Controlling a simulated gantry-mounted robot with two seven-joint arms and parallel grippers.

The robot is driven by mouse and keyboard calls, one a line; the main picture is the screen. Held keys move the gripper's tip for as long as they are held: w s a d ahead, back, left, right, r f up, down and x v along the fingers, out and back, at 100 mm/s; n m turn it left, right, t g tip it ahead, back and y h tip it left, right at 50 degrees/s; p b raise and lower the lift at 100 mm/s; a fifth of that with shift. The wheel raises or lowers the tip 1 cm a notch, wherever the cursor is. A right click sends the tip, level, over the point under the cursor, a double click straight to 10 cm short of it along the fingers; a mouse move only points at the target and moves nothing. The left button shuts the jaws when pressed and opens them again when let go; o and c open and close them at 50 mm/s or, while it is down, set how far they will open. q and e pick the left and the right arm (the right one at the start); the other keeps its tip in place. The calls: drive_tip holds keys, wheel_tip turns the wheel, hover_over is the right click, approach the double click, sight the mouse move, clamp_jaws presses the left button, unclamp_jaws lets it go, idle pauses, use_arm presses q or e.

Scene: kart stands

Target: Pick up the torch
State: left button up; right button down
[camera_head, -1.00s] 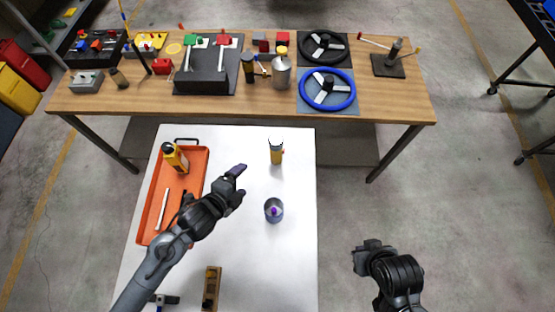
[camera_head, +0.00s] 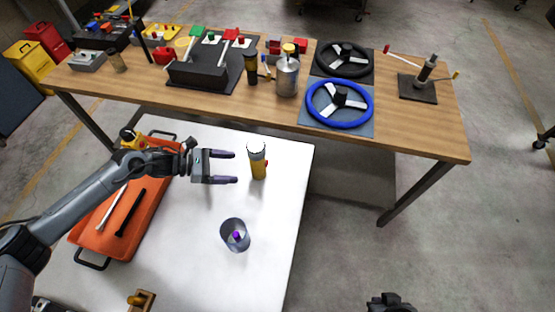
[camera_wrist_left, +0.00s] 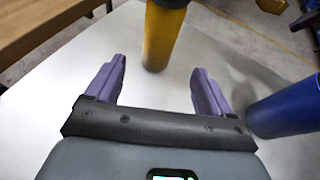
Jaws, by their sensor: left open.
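The torch (camera_head: 258,163), a yellow cylinder with a dark, wider top and a small red part on its side, stands upright on the white table (camera_head: 280,210). My left gripper (camera_head: 230,167) is open and empty just left of it, its purple fingers pointing at it. In the left wrist view the torch (camera_wrist_left: 160,38) is ahead of the gap between the two fingers, and its top is cut off by the frame. My right gripper (camera_head: 390,302) shows only in part at the bottom edge; its fingers cannot be made out.
An orange tray (camera_head: 150,205) holding tools lies on the left, partly behind my left arm. A wooden bench (camera_head: 420,135) with steering wheels and cans stands behind.

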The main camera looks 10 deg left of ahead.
sight(258, 167)
use_arm(q)
drive_tip(key=shift+p+x, duration=0.3)
drive_tip(key=shift+x, duration=4.85)
drive_tip(key=shift+w+a+f, duration=0.1)
drive_tip(key=shift+c, duration=0.3)
drive_tip(key=c, duration=0.9)
drive_tip(key=shift+c, duration=1.3)
drive_tip(key=shift+r, duration=0.25)
